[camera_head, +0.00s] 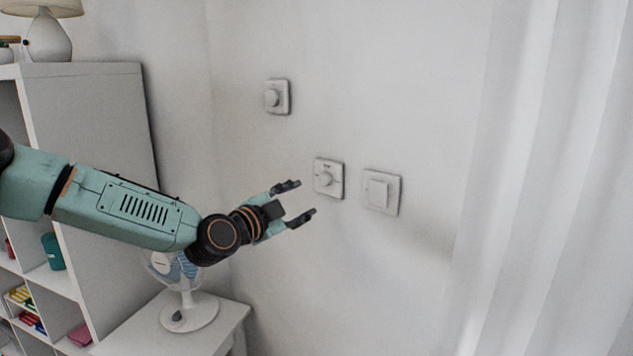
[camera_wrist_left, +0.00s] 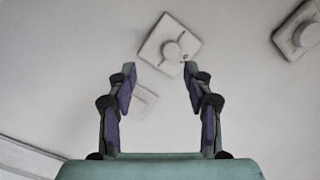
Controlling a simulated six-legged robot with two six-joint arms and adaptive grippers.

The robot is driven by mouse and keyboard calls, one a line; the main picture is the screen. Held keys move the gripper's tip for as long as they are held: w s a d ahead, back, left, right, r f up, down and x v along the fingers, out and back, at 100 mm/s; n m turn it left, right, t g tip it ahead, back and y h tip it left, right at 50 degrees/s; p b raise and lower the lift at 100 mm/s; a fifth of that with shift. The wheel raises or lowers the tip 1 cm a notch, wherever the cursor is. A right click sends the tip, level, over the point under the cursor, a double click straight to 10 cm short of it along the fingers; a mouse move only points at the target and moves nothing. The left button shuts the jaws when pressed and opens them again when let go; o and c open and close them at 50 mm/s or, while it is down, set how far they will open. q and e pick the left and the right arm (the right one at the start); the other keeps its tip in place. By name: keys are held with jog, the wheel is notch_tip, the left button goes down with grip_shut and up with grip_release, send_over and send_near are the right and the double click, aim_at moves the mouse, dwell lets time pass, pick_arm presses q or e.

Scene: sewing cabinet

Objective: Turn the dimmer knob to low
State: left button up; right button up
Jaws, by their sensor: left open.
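A white wall plate with a round knob and small dark marks at its top edge (camera_head: 327,179) is in the middle of the wall; which knob is the dimmer is not labelled clearly. A second knob plate (camera_head: 276,97) is higher up and to its left. My left gripper (camera_head: 306,198) is open and empty, just left of the middle knob, fingers pointing toward the wall and apart from it. In the left wrist view the middle knob (camera_wrist_left: 172,49) shows beyond the fingertips, slightly right of centre between them. The upper knob plate (camera_wrist_left: 300,30) is at the right edge. The knob's setting is unreadable.
A white rocker switch (camera_head: 380,191) is close right of the middle knob. A white curtain (camera_head: 545,180) hangs at the right. A white shelf unit (camera_head: 90,110) with a lamp (camera_head: 48,36) stands at left. A small fan (camera_head: 188,308) sits on a low white table below my arm.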

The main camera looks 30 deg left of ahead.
aim_at(323, 180)
pick_arm(q)
jog(key=w, duration=0.1)
jog(key=w+a+b, duration=0.1)
jog(key=w, duration=0.1)
jog(key=w+r+b, duration=0.1)
jog(key=shift+w+a+r, duration=0.1)
jog(key=shift+w+a, duration=0.1)
jog(key=shift+w, duration=0.2)
jog(key=w+d, duration=0.2)
jog(key=shift+w+d+r+m, duration=0.2)
jog(key=shift+w+r+m, duration=0.1)
jog(key=shift+w+r, duration=0.05)
jog(key=shift+w, duration=0.25)
jog(key=shift+a+f, duration=0.25)
jog(key=shift+a, duration=0.7)
jog(key=shift+d+r, duration=0.15)
jog(key=shift+d, duration=0.3)
jog(key=shift+c, duration=0.4)
jog(key=shift+w+d+r, duration=0.1)
jog(key=shift+d, duration=0.3)
jog(key=c, duration=0.3)
jog(key=shift+a+f, duration=0.2)
jog(key=shift+a, duration=0.4)
jog(key=c, duration=0.4)
jog(key=shift+d+r, duration=0.1)
jog(key=shift+d, duration=0.05)
grip_shut()
pick_arm(e)
jog(key=shift+d+f, duration=0.15)
jog(key=shift+f, duration=0.95)
